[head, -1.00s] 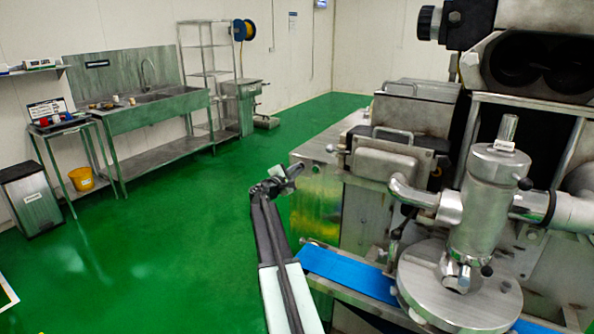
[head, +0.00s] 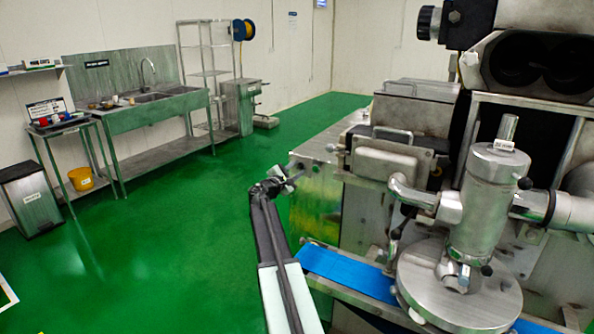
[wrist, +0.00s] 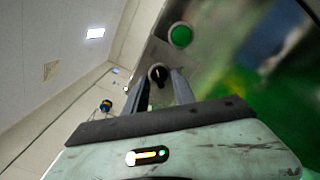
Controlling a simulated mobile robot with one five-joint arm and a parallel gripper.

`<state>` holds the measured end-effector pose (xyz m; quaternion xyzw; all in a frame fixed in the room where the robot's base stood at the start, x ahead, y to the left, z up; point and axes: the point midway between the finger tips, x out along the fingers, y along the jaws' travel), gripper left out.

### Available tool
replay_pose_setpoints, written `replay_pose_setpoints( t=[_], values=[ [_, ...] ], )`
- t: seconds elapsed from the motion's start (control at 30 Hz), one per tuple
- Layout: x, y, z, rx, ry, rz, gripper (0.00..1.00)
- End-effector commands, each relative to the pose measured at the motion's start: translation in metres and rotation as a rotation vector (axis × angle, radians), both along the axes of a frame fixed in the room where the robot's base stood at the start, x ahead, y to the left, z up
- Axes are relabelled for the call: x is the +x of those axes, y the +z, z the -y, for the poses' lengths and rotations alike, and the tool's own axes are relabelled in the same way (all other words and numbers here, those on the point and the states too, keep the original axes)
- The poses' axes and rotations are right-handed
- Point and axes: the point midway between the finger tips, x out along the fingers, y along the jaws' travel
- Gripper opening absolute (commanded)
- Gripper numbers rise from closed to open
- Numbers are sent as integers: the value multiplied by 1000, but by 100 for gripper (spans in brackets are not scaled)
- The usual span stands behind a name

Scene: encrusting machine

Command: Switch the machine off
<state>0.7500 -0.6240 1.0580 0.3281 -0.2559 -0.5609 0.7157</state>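The steel encrusting machine (head: 470,195) fills the right of the head view. In the wrist view, a black rotary knob (wrist: 157,72) shows on a grey panel, with a round green button (wrist: 180,36) just above and to its right. My gripper (wrist: 156,78) is open, with one finger on each side of the knob in the picture. I cannot tell whether the fingers touch it. In the head view, my gripper (head: 291,178) is beside the near left end of the machine body, and the knob and button do not show.
A blue conveyor belt (head: 345,273) and a round steel plate (head: 420,285) lie right of my arm. The green floor (head: 185,235) to the left is clear. A sink bench (head: 155,110), side table and bin stand along the left wall.

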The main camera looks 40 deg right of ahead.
Motion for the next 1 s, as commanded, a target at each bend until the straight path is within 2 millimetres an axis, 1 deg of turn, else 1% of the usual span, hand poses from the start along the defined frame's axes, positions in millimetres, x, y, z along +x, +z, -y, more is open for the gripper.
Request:
replay_pose_setpoints(
  t=[0.2,0.3,0.37,0.43,0.6,0.7,0.8,1.0],
  values=[
    [0,1,0,-1,1,0,31],
    [-1,1,-4,-2,1,-1,31],
    [-3,1,-10,-2,1,-1,31],
    [-6,0,-21,-2,1,-1,31],
    [-14,0,-54,-1,2,0,31],
    [-18,0,-70,-1,2,0,31],
    [-19,0,-76,-1,1,0,31],
    [-18,0,-76,-1,1,0,31]
  ],
)
